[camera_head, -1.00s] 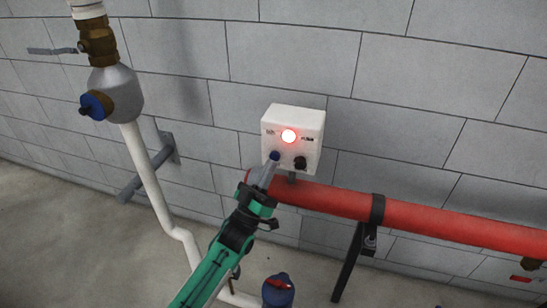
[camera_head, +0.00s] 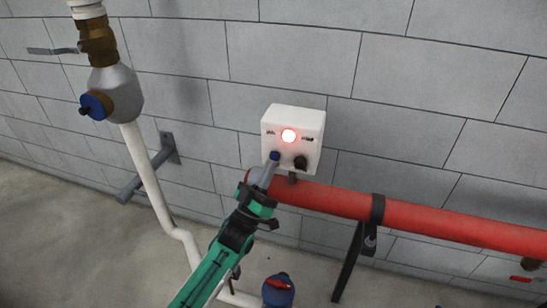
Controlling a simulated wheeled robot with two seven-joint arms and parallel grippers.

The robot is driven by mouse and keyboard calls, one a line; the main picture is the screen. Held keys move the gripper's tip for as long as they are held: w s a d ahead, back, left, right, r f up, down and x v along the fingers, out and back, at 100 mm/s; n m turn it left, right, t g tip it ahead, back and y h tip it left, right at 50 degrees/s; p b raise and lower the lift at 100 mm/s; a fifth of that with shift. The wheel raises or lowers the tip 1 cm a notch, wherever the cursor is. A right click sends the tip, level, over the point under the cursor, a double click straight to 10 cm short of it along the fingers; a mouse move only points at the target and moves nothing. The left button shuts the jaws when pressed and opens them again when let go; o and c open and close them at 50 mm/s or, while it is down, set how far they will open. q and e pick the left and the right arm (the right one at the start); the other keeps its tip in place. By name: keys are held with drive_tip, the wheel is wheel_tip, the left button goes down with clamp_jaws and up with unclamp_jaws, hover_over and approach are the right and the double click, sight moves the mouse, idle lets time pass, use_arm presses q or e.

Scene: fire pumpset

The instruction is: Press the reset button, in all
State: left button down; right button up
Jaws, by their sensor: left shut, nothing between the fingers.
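A white control box (camera_head: 311,123) stands above the red pipe, in front of the block wall. A round red lamp (camera_head: 289,136) on its face is lit. Below it are a blue button (camera_head: 275,156) on the left and a dark knob (camera_head: 300,162) on the right. My left gripper (camera_head: 272,164) is shut, its grey fingertips right at the blue button. From this angle I cannot tell whether they touch or press it. The small labels on the box are too blurred to read. My right gripper is out of view.
A thick red pipe (camera_head: 430,224) runs right from below the box on a dark bracket (camera_head: 349,262). A white pipe (camera_head: 150,185) with a brass valve (camera_head: 99,42) and lever stands at left. A blue-capped fitting (camera_head: 278,291) is at the bottom.

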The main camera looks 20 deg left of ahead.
use_arm(q)
drive_tip(key=shift+w, duration=0.2)
drive_tip(key=shift+w+f+b, duration=0.1)
drive_tip(key=shift+w+b, duration=0.2)
drive_tip(key=shift+w, duration=0.45)
idle(0.7)
drive_tip(key=shift+s, duration=0.9)
drive_tip(key=s+p, duration=0.2)
drive_tip(key=s, duration=0.3)
idle(0.4)
